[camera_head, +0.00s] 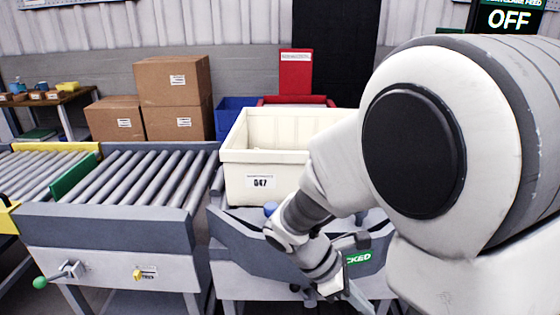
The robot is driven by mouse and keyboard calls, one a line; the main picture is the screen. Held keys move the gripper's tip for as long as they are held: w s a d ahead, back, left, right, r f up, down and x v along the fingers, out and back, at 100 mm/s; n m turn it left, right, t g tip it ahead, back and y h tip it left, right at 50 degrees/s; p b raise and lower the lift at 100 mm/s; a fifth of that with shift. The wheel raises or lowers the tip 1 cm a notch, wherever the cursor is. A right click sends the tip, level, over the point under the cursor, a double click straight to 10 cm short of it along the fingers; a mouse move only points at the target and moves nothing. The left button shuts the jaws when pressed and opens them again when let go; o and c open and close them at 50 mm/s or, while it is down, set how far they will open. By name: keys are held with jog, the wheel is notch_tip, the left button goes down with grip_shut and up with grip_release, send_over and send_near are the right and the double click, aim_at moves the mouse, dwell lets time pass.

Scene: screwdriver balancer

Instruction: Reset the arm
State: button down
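My arm, white with dark joints, fills the right side of the view and reaches down toward the bottom centre. My gripper (356,300) is at the bottom edge of the view, in front of the grey station that bears the cream tote (240,165). It points down and to the right. Its fingers are small, seen at an angle and partly cut off, so I cannot tell whether they are open or shut. I see nothing clearly held in it. My arm hides the right part of the tote and of the station.
A roller conveyor (130,178) with a green-knobbed lever (55,278) stands at left. Cardboard boxes (175,82), a blue bin (232,112) and a red bin (296,72) stand behind. A green label ending in "CKED" (358,257) is on the station front. A sign (508,19) reads "OFF".

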jog(key=s+r+m+t+y+p, duration=0.2)
jog(key=r+m+p, duration=0.3)
jog(key=r, duration=0.5)
jog(key=s+a+r+m+t+y+p, duration=0.1)
jog(key=s+r+m+t+y+p, duration=0.1)
jog(key=r+m+p, duration=0.4)
jog(key=s+r+m+t+y+p, duration=0.3)
jog(key=r+m+p, duration=0.2)
jog(key=r, duration=1)
jog(key=shift+a+r+m+y+p, duration=0.3)
jog(key=shift+y+p, duration=0.1)
jog(key=shift+p, duration=0.35)
